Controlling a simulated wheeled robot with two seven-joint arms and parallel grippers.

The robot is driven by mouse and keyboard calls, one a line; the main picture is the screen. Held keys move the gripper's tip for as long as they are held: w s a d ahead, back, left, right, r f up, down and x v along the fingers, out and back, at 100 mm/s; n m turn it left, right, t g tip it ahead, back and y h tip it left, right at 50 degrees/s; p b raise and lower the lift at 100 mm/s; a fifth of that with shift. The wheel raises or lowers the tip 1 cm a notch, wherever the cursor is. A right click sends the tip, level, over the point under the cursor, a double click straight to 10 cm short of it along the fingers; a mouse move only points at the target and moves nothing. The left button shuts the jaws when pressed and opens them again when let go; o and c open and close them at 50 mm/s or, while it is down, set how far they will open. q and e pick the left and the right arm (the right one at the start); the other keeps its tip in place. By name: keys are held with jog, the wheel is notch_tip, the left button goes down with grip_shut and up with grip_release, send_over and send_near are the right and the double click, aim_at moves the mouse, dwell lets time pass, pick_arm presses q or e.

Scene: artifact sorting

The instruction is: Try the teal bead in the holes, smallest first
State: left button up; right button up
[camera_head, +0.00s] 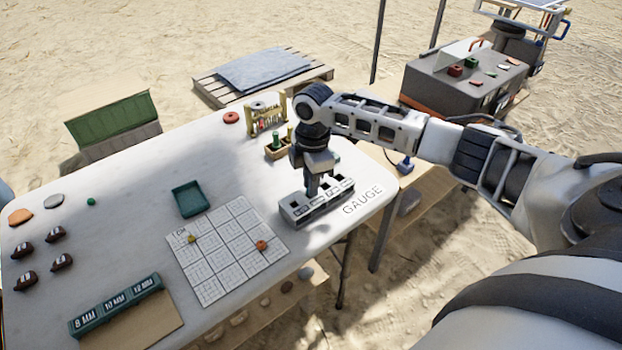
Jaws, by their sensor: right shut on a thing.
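The gauge block (318,209), a grey bar with dark square holes along its top, lies near the right end of the table, beside the printed word GAUGE. My right gripper (313,190) points down over the block's middle, with its fingertips close to the top face. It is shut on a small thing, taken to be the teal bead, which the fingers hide. I cannot tell whether it is in a hole or above one. A small green bead (91,201) lies on the table's left part. My left gripper is not in view.
A white grid sheet (228,250) with a yellow and an orange piece lies left of the block. Near it are a teal tray (188,199) and a green sorting box (115,305) marked in MM. A wooden rack (266,115) stands behind. The table's middle is mostly clear.

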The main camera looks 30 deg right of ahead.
jog(key=shift+p, duration=0.45)
dwell(0.8)
dwell(0.3)
jog(key=o, duration=1.2)
notch_tip(320, 180, up, 4)
jog(key=p, duration=0.4)
jog(key=shift+r, duration=0.95)
